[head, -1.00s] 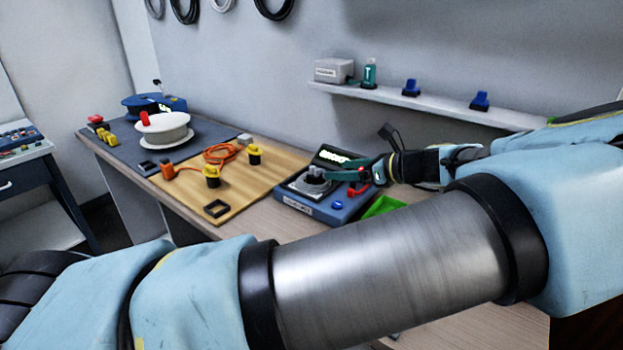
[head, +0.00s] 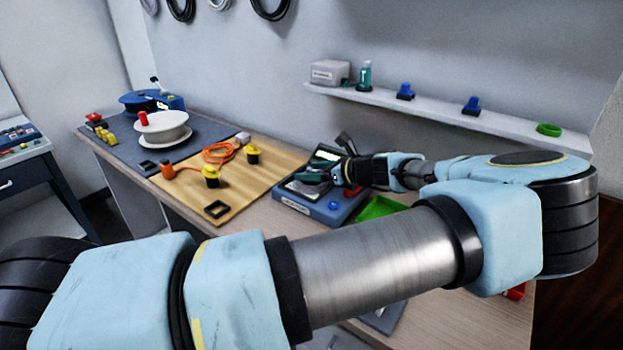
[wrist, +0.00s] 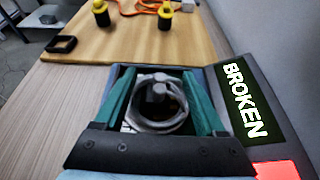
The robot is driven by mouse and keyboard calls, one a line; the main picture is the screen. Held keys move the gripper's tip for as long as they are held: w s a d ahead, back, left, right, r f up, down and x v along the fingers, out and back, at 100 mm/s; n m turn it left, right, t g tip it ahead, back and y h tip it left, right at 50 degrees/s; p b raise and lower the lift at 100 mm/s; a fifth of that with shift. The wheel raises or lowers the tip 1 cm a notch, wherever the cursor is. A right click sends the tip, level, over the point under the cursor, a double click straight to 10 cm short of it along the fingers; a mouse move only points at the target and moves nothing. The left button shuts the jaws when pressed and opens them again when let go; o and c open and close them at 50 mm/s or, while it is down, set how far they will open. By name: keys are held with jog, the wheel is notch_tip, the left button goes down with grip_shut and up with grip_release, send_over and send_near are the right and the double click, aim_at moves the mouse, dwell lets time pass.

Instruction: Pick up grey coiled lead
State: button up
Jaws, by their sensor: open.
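The grey coiled lead (wrist: 152,127) lies in the dark recess on top of a blue tester unit (head: 322,210), as a loose ring with a grey plug-like piece in its middle. My gripper (wrist: 160,82) is over the tester with its green fingers apart, one on each side of the coil. I cannot tell whether the fingers touch it. In the head view my gripper (head: 316,171) hides most of the coil. The tester's screen (wrist: 243,101) reads "BROKEN" in the wrist view.
A wooden board (head: 228,187) left of the tester holds an orange cable (head: 217,152), yellow-topped parts and a black square frame (head: 216,209). A green tray (head: 380,208) is right of the tester. A red button (wrist: 278,171) is close by. A wall shelf (head: 440,110) runs behind.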

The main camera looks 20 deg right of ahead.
jog(key=shift+c, duration=0.4)
grip_shut()
dwell(0.4)
